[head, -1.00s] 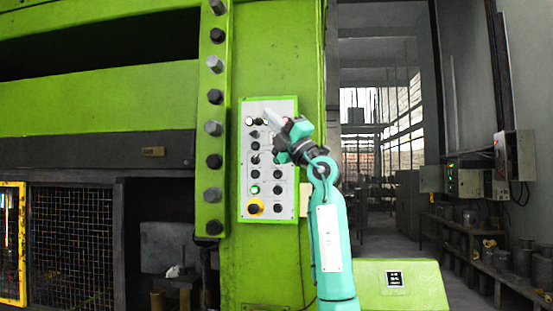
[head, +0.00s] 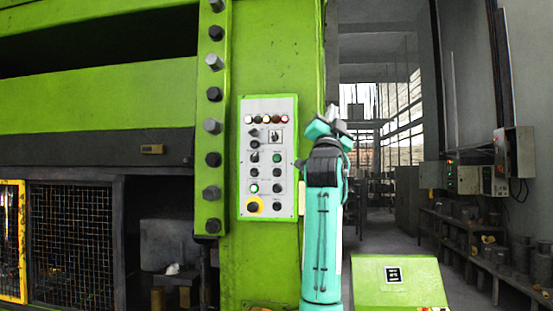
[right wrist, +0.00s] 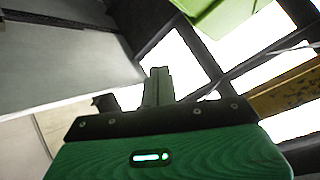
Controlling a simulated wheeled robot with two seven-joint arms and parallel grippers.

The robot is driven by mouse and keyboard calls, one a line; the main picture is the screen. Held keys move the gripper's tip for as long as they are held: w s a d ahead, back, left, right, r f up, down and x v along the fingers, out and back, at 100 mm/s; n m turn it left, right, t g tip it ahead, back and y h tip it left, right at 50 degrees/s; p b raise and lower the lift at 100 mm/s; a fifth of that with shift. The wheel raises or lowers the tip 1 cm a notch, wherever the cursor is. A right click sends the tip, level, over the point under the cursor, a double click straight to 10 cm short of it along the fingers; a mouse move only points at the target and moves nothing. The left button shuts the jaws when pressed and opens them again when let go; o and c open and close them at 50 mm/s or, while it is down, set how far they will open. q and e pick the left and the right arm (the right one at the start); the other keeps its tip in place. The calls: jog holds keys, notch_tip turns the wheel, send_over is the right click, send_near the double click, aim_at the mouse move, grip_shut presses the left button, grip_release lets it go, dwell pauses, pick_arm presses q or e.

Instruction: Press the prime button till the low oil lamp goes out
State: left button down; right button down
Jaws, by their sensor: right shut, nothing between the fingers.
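The control panel (head: 267,175) is a pale plate on the green press. Small lamps (head: 267,119) run along its top, some pale, some reddish or dark. Their labels are too small to read, so I cannot tell which is the low oil lamp. Dark and green buttons sit below; I cannot tell which is the prime button. My right gripper (head: 332,113) is raised just right of the panel, apart from it, shut and empty. Its fingers also show in the right wrist view (right wrist: 158,85). My left gripper is not in view.
A green box (head: 398,282) stands at lower right. Shelves (head: 490,250) line the right wall.

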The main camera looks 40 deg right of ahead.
aim_at(279, 159)
jog(key=w+a+f+n+t+y, duration=0.7)
jog(key=w+y, duration=0.5)
jog(key=y, duration=1)
notch_tip(279, 159, down, 4)
jog(key=shift+a+r+n+t+y+p, duration=0.1)
jog(key=shift+a+n+t+y+p, duration=0.2)
jog(key=shift+a+n, duration=0.7)
jog(key=shift+w, duration=0.15)
jog(key=shift+w+d+p, duration=0.4)
jog(key=shift+w+d, duration=0.5)
jog(key=shift+d, duration=0.25)
jog(key=shift+w+d+p, duration=0.45)
jog(key=shift+w+d, duration=0.45)
jog(key=shift+d, duration=0.2)
jog(key=shift+w+d+p, duration=0.4)
jog(key=shift+w+d, duration=0.5)
jog(key=shift+d, duration=0.25)
jog(key=shift+w+d, duration=0.1)
jog(key=shift+d, duration=0.05)
jog(key=shift+w+d, duration=0.15)
